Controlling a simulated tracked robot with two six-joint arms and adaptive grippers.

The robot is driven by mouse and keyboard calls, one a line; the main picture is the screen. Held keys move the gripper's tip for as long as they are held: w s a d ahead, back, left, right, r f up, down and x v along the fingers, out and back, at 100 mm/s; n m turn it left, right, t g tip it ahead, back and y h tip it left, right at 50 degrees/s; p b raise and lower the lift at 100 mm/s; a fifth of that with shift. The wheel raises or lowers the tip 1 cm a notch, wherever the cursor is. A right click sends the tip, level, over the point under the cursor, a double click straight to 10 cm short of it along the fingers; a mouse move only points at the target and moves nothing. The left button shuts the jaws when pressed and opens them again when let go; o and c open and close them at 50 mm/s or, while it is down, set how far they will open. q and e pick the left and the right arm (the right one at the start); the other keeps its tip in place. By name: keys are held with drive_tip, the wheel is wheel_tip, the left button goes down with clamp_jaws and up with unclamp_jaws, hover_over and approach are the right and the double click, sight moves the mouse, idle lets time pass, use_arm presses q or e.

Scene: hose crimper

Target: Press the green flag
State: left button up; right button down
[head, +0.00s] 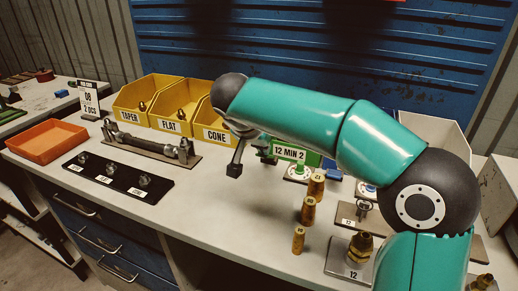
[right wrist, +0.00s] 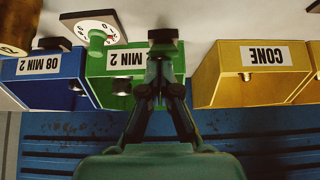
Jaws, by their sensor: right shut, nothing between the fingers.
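A green flag (right wrist: 97,41) shows as a small green piece on a white round dial, in front of the green bin in the right wrist view. In the head view the dial with its green piece (head: 301,171) stands below the "12 MIN 2" label. My right gripper (right wrist: 163,42) is shut and empty, its dark fingertips in front of the green bin, beside the dial and apart from the flag. In the head view my right gripper (head: 268,158) is small and partly hidden near the green bin.
The green bin (right wrist: 108,88) stands between a blue bin (right wrist: 48,82) and the yellow CONE bin (right wrist: 213,75). An orange tray (head: 47,142) lies at left. The bench's front middle is clear.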

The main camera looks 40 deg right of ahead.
drive_tip(key=p+v, duration=0.4)
drive_tip(key=v, duration=0.6)
drive_tip(key=shift+a+f, duration=0.25)
drive_tip(key=shift+a, duration=0.05)
